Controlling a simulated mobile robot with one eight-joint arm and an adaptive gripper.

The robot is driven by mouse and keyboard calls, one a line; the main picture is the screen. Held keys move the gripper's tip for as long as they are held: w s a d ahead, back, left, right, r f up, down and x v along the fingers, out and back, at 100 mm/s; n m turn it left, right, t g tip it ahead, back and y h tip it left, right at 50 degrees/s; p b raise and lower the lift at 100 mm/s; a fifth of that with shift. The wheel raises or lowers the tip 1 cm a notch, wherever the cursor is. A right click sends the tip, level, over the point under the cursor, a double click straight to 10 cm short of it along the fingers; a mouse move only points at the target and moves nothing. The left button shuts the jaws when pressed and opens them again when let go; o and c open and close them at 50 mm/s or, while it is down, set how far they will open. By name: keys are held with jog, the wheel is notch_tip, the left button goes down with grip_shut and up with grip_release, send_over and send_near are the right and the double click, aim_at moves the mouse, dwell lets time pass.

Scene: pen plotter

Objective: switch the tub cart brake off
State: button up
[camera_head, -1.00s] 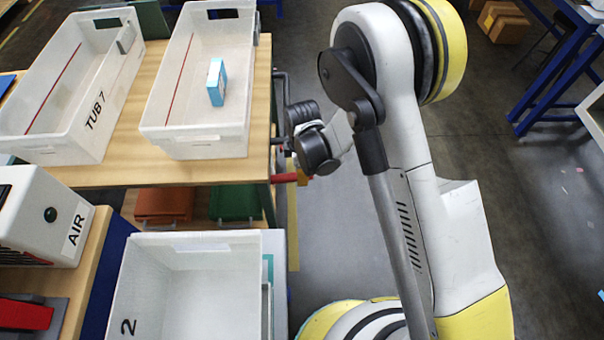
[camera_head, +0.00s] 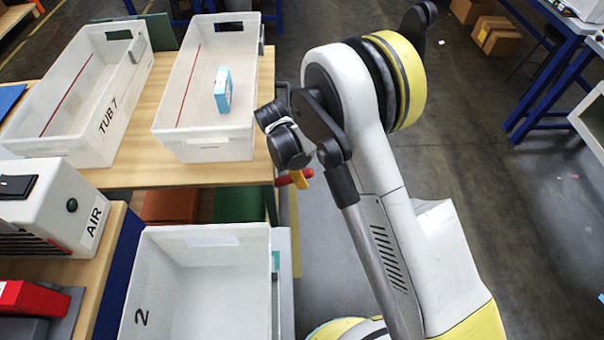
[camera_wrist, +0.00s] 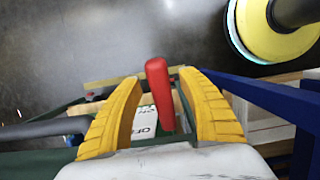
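The tub cart has a wooden top (camera_head: 140,172) and stands at the left in the head view. Its red brake lever (camera_wrist: 160,95) stands between my fingers in the wrist view, and part of it shows at the cart's right edge in the head view (camera_head: 283,181). My gripper (camera_wrist: 158,79) is open, with one yellow finger on each side of the lever and gaps between. A white label (camera_wrist: 143,122) with letters that look like "OFF" lies behind the lever, partly hidden. The head view shows only a little of my fingers.
TUB 7 (camera_head: 118,152) and another white tub (camera_head: 215,148) holding a blue box (camera_head: 222,90) stand on the cart. White bin 2 (camera_head: 250,235) and the AIR unit (camera_head: 60,190) are nearer. Grey floor right of the cart is open.

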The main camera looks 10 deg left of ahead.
jog(key=v, duration=0.7)
jog(key=shift+r, duration=0.25)
dwell(0.4)
